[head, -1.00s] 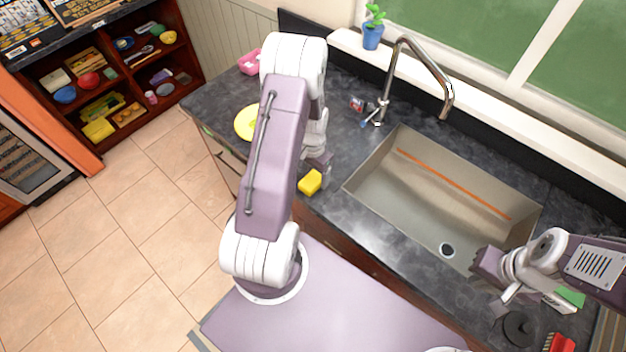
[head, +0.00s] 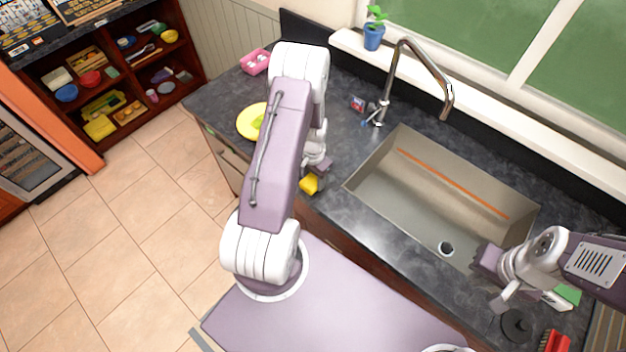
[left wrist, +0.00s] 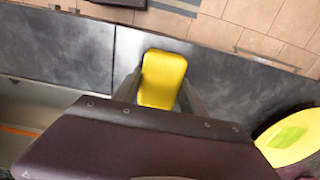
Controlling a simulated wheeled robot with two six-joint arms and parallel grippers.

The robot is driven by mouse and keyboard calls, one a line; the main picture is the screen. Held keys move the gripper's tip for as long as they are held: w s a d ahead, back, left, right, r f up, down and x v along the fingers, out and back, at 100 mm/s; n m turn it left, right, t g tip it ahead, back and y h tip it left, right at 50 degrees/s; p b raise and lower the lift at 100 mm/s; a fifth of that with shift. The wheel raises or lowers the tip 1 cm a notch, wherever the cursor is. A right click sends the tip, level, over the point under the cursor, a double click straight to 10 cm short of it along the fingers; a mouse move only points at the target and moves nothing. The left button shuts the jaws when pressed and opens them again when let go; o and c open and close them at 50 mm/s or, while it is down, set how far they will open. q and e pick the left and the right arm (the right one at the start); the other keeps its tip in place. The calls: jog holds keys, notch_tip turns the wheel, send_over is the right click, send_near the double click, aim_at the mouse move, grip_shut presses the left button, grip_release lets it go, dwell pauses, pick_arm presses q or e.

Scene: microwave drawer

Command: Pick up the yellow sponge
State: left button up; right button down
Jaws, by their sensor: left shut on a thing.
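The yellow sponge (head: 309,185) is at the front edge of the dark counter, left of the sink. In the left wrist view the sponge (left wrist: 163,78) lies between the two fingers of my left gripper (left wrist: 158,98), which is shut on it. In the head view my left gripper (head: 318,172) is partly hidden by my own arm, and it covers part of the sponge. I cannot tell whether the sponge is clear of the counter. My right gripper (head: 482,262) is over the sink's right front corner; its fingers are too unclear to read.
A yellow plate (head: 249,122) lies left of my left arm. The sink (head: 430,190) with its faucet (head: 408,75) is to the right. A pink container (head: 254,62) stands behind. A red brush (head: 553,342) and a black round item (head: 517,325) lie at the lower right.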

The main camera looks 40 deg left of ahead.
aim_at(314, 178)
pick_arm(q)
notch_tip(314, 178, up, 3)
jog(key=shift+w+r+b, duration=0.15)
jog(key=shift+b, duration=0.5)
jog(key=w+d+r+b, duration=0.1)
jog(key=w+d+r, duration=0.1)
jog(key=d, duration=0.1)
jog(key=w+d+r+b, duration=0.1)
jog(key=w+d+r, duration=0.1)
jog(key=d, duration=0.1)
jog(key=w+d+r, duration=0.2)
jog(key=r, duration=0.1)
jog(key=shift+w+d+b, duration=0.4)
jog(key=shift+w+d+r, duration=0.1)
jog(key=shift+d+r, duration=0.1)
jog(key=shift+r, duration=0.05)
